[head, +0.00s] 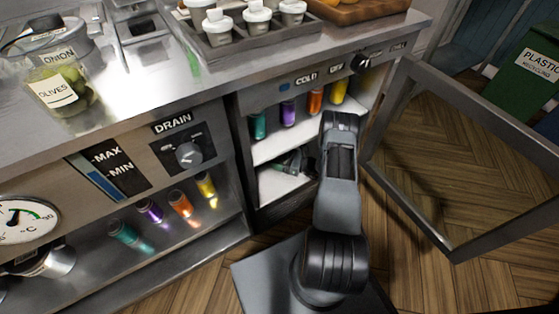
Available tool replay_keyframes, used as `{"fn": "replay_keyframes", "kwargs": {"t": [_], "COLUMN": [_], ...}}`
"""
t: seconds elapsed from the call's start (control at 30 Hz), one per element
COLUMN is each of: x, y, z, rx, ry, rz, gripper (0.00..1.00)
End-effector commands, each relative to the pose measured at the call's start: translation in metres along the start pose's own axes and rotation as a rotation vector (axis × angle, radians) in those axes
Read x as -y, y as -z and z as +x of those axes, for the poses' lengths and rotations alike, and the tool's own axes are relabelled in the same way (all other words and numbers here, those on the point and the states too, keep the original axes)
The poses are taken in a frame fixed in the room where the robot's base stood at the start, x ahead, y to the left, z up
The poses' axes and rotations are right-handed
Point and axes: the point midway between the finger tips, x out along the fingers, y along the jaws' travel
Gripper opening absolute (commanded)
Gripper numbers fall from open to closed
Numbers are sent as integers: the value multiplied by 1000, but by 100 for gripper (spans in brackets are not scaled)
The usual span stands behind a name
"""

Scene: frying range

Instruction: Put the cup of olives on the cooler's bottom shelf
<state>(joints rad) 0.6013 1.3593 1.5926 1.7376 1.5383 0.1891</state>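The cup of olives (66,92) is a clear container with green contents and a white OLIVES label. It stands on the steel counter at the left, apart from my gripper. The cooler (262,100) is below the counter, with its glass-paned door (470,130) swung open to the right. My arm reaches into the cooler, and my gripper (290,161) is low inside it, just above the white bottom shelf (276,188). My own arm partly hides the gripper, and its fingers are too small and dark to tell open from shut.
Several coloured bottles (288,112) stand on the cooler's upper shelf. A tray of lidded white cups (256,18) is on the counter above. A metal pot with a ladle (45,35) stands behind the olives. The open door's frame borders my arm's right side.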

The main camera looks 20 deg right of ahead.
Motion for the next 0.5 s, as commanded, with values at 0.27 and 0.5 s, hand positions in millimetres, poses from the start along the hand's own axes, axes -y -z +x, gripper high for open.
{"fn": "replay_keyframes", "kwargs": {"t": [0.27,0.5], "x": [0,0], "y": [2,4], "z": [0,0], "rx": [1,0], "ry": [0,0], "rz": [-2,-2], "gripper": [54,79]}}
